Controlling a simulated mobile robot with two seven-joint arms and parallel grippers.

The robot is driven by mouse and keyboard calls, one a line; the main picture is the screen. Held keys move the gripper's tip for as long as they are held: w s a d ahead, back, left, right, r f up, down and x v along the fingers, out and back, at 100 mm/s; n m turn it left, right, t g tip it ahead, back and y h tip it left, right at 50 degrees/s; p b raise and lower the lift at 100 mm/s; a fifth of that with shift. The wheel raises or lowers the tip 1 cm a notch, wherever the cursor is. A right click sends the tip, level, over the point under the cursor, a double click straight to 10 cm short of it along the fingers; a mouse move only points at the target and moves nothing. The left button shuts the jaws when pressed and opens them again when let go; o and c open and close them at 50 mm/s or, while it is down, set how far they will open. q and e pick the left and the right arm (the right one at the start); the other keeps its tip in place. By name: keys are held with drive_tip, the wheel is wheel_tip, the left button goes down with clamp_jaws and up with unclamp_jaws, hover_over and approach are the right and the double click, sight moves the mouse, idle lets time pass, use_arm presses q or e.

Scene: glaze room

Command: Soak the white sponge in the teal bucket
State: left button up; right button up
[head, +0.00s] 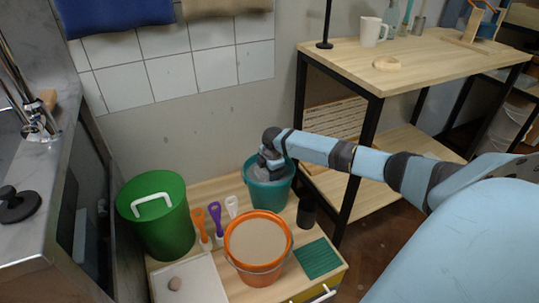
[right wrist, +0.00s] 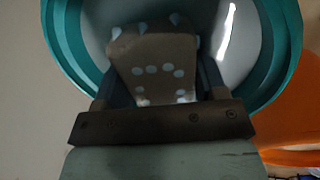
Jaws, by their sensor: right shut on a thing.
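The teal bucket (head: 268,194) stands at the back of the low wooden table, against the wall side. Its teal rim also curves round the right wrist view (right wrist: 66,50), with a pale grey inside and a bright reflection. My right gripper (head: 270,160) points down into the bucket's mouth. It is shut on a block with pale spots, which I take to be the white sponge (right wrist: 152,68); it looks grey-brown in the shade. The sponge is hidden in the head view. I cannot tell how deep it sits in the liquid. My left gripper is not in view.
An orange bucket (head: 283,269) of beige stuff stands close in front. A green bin (head: 182,232), several upright tools (head: 215,215), a dark cup (head: 307,211), a green ribbed mat (head: 317,259) and a white board (head: 205,285) crowd the table. A shelf table (head: 350,72) stands right.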

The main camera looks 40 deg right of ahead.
use_arm(q)
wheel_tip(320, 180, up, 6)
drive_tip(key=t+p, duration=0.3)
drive_tip(key=p, duration=0.1)
use_arm(e)
drive_tip(key=v, duration=0.4)
drive_tip(key=shift+w+d+r, duration=0.1)
drive_tip(key=shift+w+d, duration=0.05)
drive_tip(key=shift+w, duration=0.25)
drive_tip(key=p+v, duration=0.2)
drive_tip(key=shift+w+r+p, duration=0.15)
drive_tip(key=shift+r+p, duration=0.05)
drive_tip(key=shift+p, duration=0.1)
drive_tip(key=shift+p+v, duration=0.8)
drive_tip(key=shift+p, duration=0.05)
drive_tip(key=shift+w+d+r, duration=0.1)
drive_tip(key=shift+w+r, duration=0.05)
drive_tip(key=shift+r, duration=0.1)
drive_tip(key=shift+r+p, duration=0.35)
drive_tip(key=shift+p, duration=0.2)
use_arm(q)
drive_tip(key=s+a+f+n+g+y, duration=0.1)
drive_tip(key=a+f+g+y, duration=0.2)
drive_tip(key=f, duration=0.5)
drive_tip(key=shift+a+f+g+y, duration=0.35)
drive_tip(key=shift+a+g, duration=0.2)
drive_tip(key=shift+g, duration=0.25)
